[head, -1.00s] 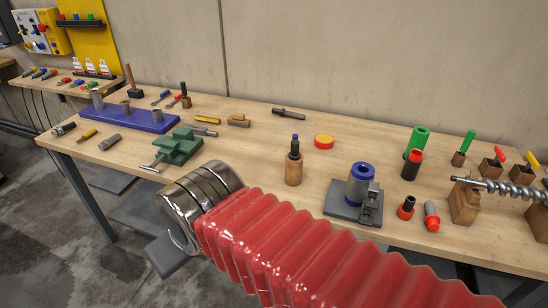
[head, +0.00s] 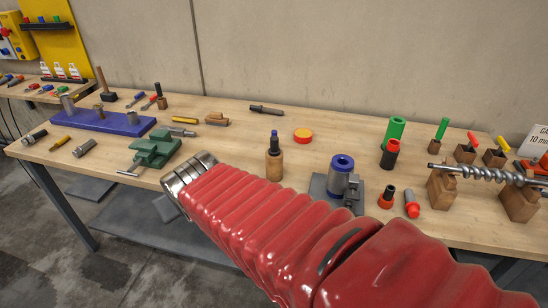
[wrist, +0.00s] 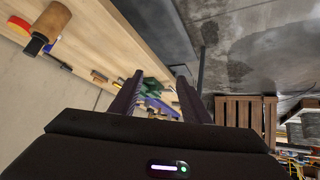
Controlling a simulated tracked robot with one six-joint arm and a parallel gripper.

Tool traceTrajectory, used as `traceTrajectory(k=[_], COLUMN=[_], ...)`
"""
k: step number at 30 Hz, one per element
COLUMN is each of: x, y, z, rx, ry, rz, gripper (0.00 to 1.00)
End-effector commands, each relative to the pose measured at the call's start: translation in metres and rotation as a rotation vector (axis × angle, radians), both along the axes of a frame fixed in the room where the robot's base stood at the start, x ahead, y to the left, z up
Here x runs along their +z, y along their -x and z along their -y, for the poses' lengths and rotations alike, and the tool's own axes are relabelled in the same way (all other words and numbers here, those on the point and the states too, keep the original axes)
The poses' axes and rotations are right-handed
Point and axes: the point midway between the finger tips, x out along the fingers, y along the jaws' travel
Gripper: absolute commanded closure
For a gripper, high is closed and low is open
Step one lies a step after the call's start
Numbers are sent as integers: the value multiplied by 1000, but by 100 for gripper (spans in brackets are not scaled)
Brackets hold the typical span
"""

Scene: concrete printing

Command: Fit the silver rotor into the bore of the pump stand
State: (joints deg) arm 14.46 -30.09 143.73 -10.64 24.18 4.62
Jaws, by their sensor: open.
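The silver rotor (head: 487,174), a shiny helical rod, lies across two wooden cradles at the right end of the bench in the head view.
The green vice (head: 155,149) and a blue block (head: 107,120) with metal cylinders are at left. A wooden holder (head: 274,165) with a dark tool, a red-yellow disc (head: 302,135), and green and red sleeves (head: 394,133) stand near the pump stand. The bench's back middle is fairly clear.

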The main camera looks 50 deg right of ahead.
Motion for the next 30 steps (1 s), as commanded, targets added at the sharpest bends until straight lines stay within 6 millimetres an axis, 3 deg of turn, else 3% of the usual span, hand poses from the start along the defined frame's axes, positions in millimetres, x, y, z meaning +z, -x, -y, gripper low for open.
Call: traceTrajectory(k=[1,6,14,22,30], x=[-5,-11,-23,-40,-55], y=[-7,-28,-40,-30,1], z=[19,77,159,226,276], rx=[-29,-89,-153,-181,-204], ry=[17,81,164,208,221], rz=[19,114,253,402,573], gripper=[57,57,57,57,57])
